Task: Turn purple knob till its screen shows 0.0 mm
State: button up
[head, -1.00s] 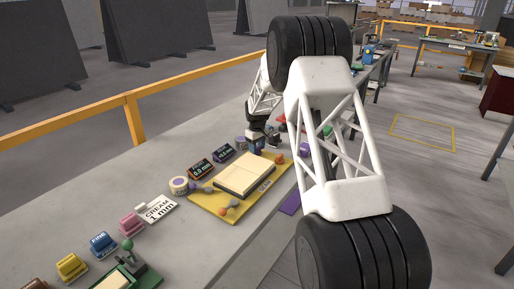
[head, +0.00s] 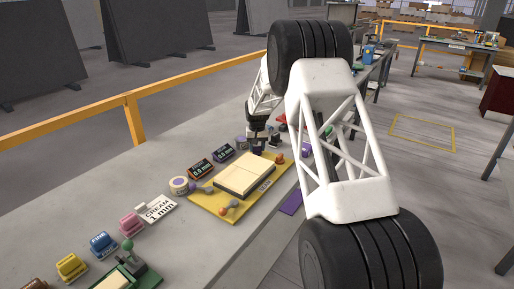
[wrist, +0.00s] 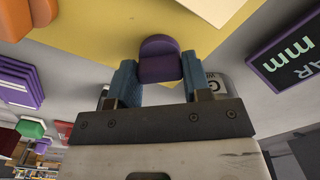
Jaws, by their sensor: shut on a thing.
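The purple knob (wrist: 159,58) sits at the edge of the yellow board in the wrist view. The blue fingers of my gripper (wrist: 159,74) are shut on it from both sides. In the head view my gripper (head: 257,145) is at the far edge of the yellow board (head: 207,204), and the knob there is mostly hidden. A purple-framed screen (head: 223,152) stands beside the board; its digits are too small to read. A purple-framed display (wrist: 287,58) is cut off at the right of the wrist view, showing only "AR" and "mm".
An orange-framed screen (head: 201,168) stands near the purple one. The board carries a cream block (head: 245,175) and an orange knob (head: 280,158).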

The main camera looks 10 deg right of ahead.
aim_at(257, 147)
dwell(0.3)
jog(key=o, duration=0.9)
jog(key=shift+r, duration=0.2)
jog(key=shift+r, duration=3.75)
